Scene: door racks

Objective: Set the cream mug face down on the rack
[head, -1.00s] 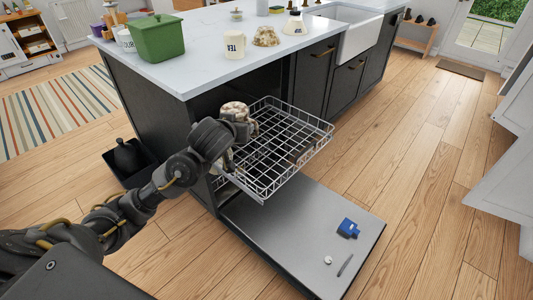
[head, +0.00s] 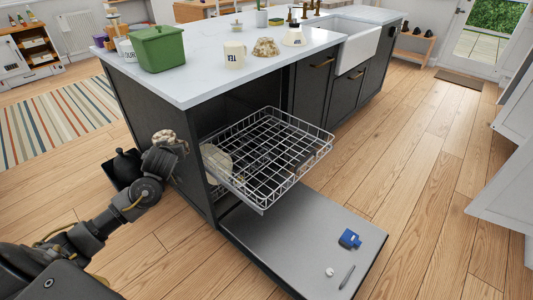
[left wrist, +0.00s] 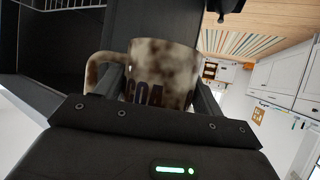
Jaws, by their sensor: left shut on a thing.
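My left gripper (head: 166,150) is shut on a cream mug with brown blotches (left wrist: 165,62), left of the rack and outside it. In the left wrist view the mug has dark letters, partly hidden, and its handle is at the left; the gripper's fingers (left wrist: 160,98) are on either side of its body. In the head view the mug (head: 168,137) is mostly hidden by the gripper. The pulled-out wire rack (head: 270,150) has wide free room. Another cream mug with dark letters (head: 234,55) stands on the counter. My right gripper is not in view.
A pale round dish (head: 216,160) stands at the rack's left side. The open dishwasher door (head: 300,235) holds a blue item (head: 349,239) and small things. A green bin (head: 157,48), a mottled bowl (head: 265,47) and a pale bowl (head: 293,38) are on the counter (head: 200,85).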

